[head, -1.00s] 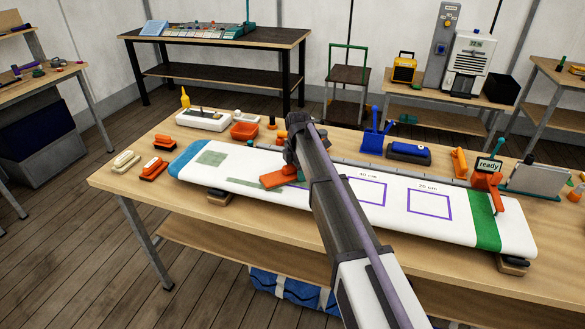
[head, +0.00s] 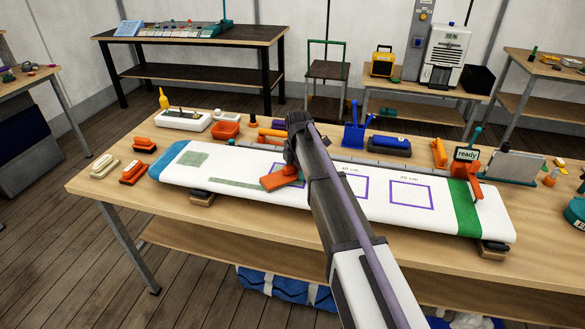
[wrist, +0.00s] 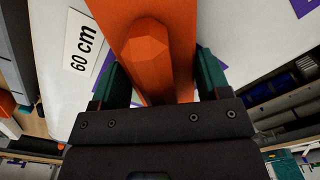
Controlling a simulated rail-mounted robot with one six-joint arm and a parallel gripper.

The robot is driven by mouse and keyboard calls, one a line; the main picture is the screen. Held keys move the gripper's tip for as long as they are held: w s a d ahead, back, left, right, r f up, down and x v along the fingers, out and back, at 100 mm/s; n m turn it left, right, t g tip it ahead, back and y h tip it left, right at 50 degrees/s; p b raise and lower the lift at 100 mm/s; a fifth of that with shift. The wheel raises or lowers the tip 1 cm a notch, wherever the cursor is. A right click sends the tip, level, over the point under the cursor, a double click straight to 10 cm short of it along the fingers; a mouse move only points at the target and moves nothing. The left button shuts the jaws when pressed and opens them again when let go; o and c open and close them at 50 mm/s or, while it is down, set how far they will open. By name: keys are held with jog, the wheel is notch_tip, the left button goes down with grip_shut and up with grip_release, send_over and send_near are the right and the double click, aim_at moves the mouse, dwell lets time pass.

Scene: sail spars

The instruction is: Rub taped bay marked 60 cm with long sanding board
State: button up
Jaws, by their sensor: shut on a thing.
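My gripper (wrist: 160,78) is shut on an orange sanding board (wrist: 185,25), holding it by its faceted grip between the green fingers. In the head view the board (head: 280,179) is low over the white spar (head: 225,165), left of the 40 cm bay. I cannot tell whether it touches the surface. The "60 cm" label (wrist: 82,50) lies beside the board in the wrist view. Pieces of purple tape show on both sides of the board, which hides much of that bay. My arm covers part of the spar. Bays marked 40 cm and 20 cm (head: 410,196) are to the right.
The spar rests on blocks on a wooden bench (head: 110,188). A "ready" sign (head: 466,154) stands at the right.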

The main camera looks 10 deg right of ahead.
aim_at(269, 169)
jog(key=shift+s+d, duration=0.3)
jog(key=shift+d, duration=0.5)
jog(key=shift+s+d, duration=0.25)
jog(key=shift+d, duration=0.5)
jog(key=shift+s+a, duration=0.25)
jog(key=shift+s, duration=0.3)
jog(key=shift+s+a, duration=0.25)
jog(key=shift+s, duration=0.3)
jog(key=shift+w+a, duration=0.85)
jog(key=shift+a, duration=1.1)
jog(key=shift+w+a, duration=0.8)
jog(key=shift+a, duration=1.1)
jog(key=shift+w+a, duration=0.85)
jog(key=shift+a, duration=1.1)
jog(key=shift+f, duration=0.2)
jog(key=shift+s+r, duration=0.1)
jog(key=shift+r, duration=0.05)
jog(key=shift+s+d, duration=0.75)
jog(key=shift+d, duration=1.2)
jog(key=shift+s+d, duration=0.8)
jog(key=shift+d, duration=1.15)
jog(key=shift+s+d, duration=0.75)
jog(key=shift+d, duration=1.2)
jog(key=shift+r, duration=0.1)
notch_tip(269, 169, up, 6)
jog(key=p, duration=0.6)
